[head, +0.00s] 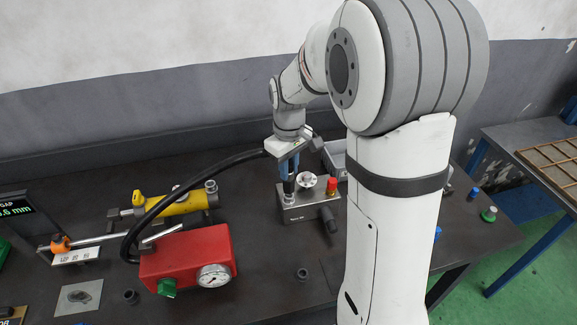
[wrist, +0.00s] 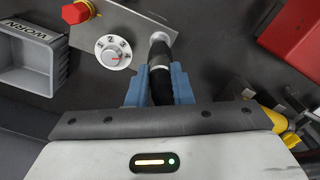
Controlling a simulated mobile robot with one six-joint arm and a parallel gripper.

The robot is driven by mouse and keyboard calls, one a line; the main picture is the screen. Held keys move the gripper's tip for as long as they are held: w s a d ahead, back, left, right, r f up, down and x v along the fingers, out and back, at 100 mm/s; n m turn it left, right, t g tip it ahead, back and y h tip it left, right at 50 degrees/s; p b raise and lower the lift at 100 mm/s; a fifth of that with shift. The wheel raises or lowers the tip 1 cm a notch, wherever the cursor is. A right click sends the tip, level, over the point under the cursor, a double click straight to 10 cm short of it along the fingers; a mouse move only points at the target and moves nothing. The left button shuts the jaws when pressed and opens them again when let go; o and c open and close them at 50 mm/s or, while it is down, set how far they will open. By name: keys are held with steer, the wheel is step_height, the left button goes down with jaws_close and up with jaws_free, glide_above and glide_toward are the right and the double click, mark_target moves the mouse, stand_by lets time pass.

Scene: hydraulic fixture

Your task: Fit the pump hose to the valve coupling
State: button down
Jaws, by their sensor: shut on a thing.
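My gripper (head: 288,170) points down over the left end of the grey valve block (head: 310,214). Its blue fingers (wrist: 159,86) are shut on the black end of the pump hose (wrist: 160,60), which has a pale band. The hose (head: 190,178) arches from the red pump (head: 190,255) up to my gripper. In the wrist view the hose end lines up with the silver valve coupling (wrist: 162,38) and overlaps it. I cannot tell whether it is seated. The block also carries a numbered dial (wrist: 113,52) and a red knob (wrist: 77,12).
A yellow cylinder (head: 178,203) lies left of the block, behind the pump. A grey bin marked WORN (wrist: 28,60) stands close behind the block. A pressure gauge (head: 214,276) is on the pump's front.

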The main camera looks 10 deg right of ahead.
steer(key=shift+f+b, duration=0.55)
steer(key=shift+f, duration=0.3)
stand_by(0.5)
steer(key=c, duration=1.2)
jaws_free()
step_height(320, 180, up, 7)
steer(key=shift+d+r+b, duration=0.1)
steer(key=shift+r+b, duration=0.1)
steer(key=shift+b, duration=0.1)
steer(key=shift+r, duration=0.25)
steer(key=shift+s+r, duration=0.15)
steer(key=shift+s, duration=0.2)
steer(key=s+f+m+t, duration=0.1)
steer(key=s+m+t, duration=0.2)
steer(key=s, duration=1.6)
steer(key=d+m, duration=0.1)
steer(key=m, duration=0.2)
steer(key=shift+s+f, duration=0.15)
